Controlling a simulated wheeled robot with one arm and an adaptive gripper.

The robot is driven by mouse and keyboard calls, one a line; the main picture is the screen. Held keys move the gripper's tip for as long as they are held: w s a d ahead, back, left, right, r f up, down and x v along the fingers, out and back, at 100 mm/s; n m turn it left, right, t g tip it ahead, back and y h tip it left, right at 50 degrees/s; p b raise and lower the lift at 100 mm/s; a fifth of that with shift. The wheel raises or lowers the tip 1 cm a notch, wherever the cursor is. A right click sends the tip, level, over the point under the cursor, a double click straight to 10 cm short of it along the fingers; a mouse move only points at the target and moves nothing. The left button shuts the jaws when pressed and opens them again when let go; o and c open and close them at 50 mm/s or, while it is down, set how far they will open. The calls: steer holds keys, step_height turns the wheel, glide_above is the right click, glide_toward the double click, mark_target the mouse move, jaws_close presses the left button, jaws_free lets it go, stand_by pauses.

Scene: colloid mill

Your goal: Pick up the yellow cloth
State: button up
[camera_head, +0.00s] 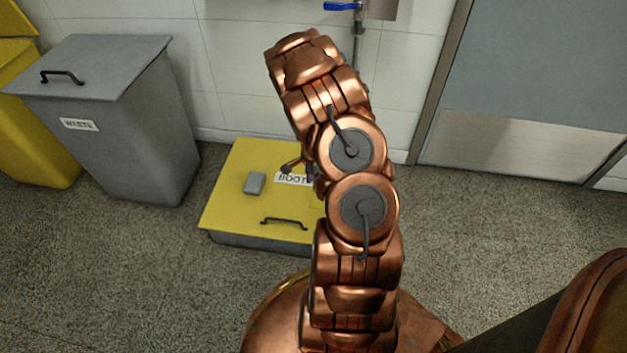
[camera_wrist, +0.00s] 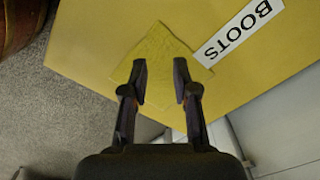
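The yellow cloth (camera_wrist: 158,48) lies flat on the yellow lid (camera_wrist: 110,22) of a box, beside its white BOOTS label (camera_wrist: 238,32). It is nearly the same colour as the lid. In the wrist view my gripper (camera_wrist: 160,70) is open, with its two dark fingers over the cloth, one towards each side and nothing held between them. Whether the fingertips touch the cloth I cannot tell. In the head view my arm covers part of the lid (camera_head: 232,207), and I cannot clearly make out the cloth there.
A small grey block (camera_head: 255,183) and a dark handle (camera_head: 284,221) are on the lid. A grey WASTE bin (camera_head: 130,120) and a yellow bin (camera_head: 35,145) stand at the left. A door (camera_head: 540,80) is at the right. The floor right of the box is clear.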

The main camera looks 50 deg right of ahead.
steer(key=o, duration=0.9)
steer(key=shift+o, duration=0.2)
